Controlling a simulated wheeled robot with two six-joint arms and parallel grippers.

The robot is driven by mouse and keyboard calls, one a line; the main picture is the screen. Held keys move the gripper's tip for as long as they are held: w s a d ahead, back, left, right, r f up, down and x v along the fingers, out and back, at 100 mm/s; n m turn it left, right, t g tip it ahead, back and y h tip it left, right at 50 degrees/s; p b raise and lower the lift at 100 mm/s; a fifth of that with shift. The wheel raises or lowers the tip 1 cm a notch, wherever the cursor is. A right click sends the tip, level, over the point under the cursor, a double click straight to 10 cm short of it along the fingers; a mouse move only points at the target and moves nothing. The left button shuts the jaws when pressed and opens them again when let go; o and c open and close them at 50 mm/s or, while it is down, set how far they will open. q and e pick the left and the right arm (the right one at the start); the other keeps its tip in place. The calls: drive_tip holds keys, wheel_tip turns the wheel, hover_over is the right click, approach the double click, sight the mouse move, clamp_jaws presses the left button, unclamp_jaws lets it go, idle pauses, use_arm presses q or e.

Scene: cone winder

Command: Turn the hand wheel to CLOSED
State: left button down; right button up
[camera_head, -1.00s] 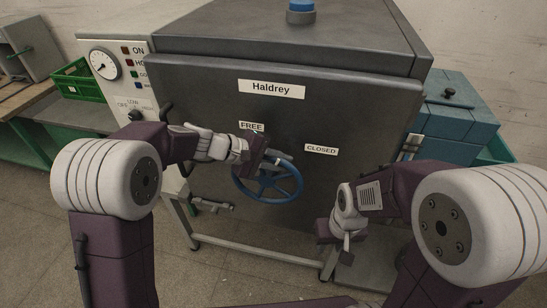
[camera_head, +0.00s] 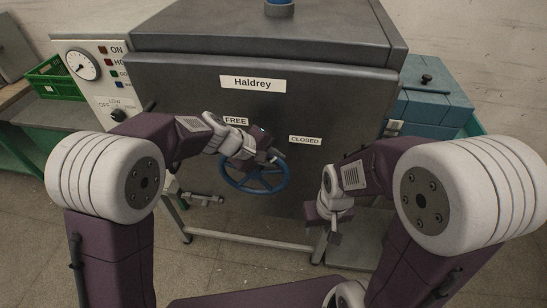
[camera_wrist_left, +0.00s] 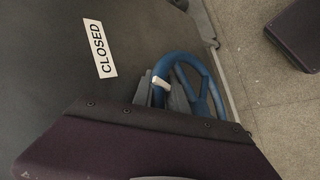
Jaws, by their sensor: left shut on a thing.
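The blue hand wheel (camera_head: 268,188) is mounted on the front of the dark grey machine. A FREE label (camera_head: 236,120) is above it to the left and a CLOSED label (camera_head: 305,140) above it to the right. My left gripper (camera_head: 272,158) is at the wheel's upper right and hides part of it. In the left wrist view the gripper's grey fingers (camera_wrist_left: 163,97) are on either side of the blue rim (camera_wrist_left: 200,70), close to a white mark (camera_wrist_left: 160,82) on it. My right gripper (camera_head: 327,228) hangs low, right of the wheel and apart from it; its opening is unclear.
A control panel (camera_head: 92,70) with a gauge and knob is left of the machine's front. A blue box (camera_head: 435,105) stands at right. A latch-like grey part (camera_head: 205,197) is low at left. The floor before the machine is clear.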

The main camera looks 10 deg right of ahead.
use_arm(q)
drive_tip(key=shift+f, duration=0.1)
drive_tip(key=c, duration=1.3)
unclamp_jaws()
drive_tip(key=shift+d, duration=0.15)
drive_tip(key=v, duration=0.9)
